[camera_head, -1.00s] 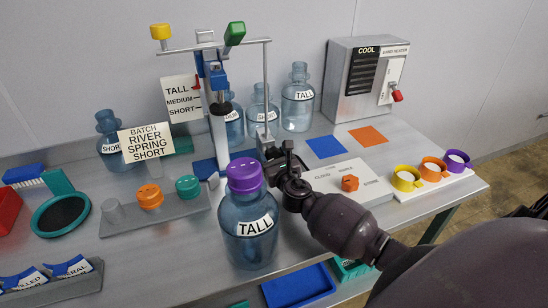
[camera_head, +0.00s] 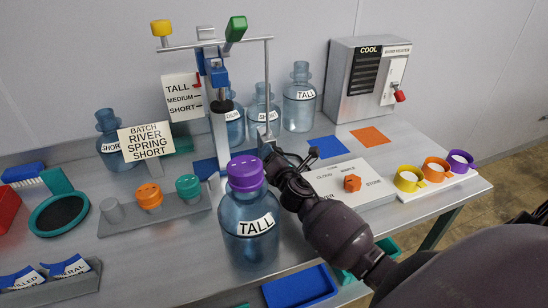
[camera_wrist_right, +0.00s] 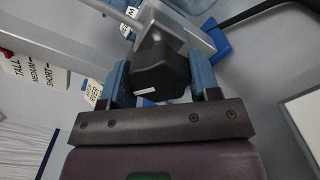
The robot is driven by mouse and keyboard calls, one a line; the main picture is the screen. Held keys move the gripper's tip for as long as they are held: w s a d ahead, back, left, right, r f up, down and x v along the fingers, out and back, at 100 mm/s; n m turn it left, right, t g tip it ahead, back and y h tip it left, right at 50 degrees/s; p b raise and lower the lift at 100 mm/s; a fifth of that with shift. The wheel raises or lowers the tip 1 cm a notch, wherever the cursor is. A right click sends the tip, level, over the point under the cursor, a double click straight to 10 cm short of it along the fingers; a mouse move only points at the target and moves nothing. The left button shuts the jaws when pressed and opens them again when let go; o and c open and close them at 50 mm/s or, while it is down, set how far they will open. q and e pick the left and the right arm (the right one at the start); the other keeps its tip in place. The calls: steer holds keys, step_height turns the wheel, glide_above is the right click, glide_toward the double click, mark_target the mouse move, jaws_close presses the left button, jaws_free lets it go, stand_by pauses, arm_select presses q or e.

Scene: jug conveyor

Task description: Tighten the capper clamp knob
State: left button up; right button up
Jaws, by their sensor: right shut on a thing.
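The capper is a post with blue parts (camera_head: 216,75) and a crossbar, standing at the middle back of the table. My right gripper (camera_head: 267,150) is at the capper's lower right side, partly hidden behind its own wrist. In the right wrist view, its blue fingers stand on either side of a black knob (camera_wrist_right: 160,78), and the gripper is shut on it. The knob sits on a grey block (camera_wrist_right: 165,28) of the capper. The knob cannot be made out in the head view. My left gripper is in neither view.
A tall jug with a purple cap (camera_head: 246,174) stands just left of my right wrist. Several other jugs stand behind, including a tall one (camera_head: 299,100). A white panel with an orange knob (camera_head: 352,183) lies to the right. A cap rack (camera_head: 150,215) is at left.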

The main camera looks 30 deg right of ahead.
steer(key=m, duration=0.5)
steer(key=shift+m, duration=0.3)
steer(key=m, duration=0.4)
steer(key=shift+r+m, duration=0.15)
steer(key=shift+m, duration=0.55)
steer(key=o, duration=0.9)
steer(key=v, duration=1)
steer(key=shift+s+a, duration=0.1)
steer(key=shift+s, duration=0.3)
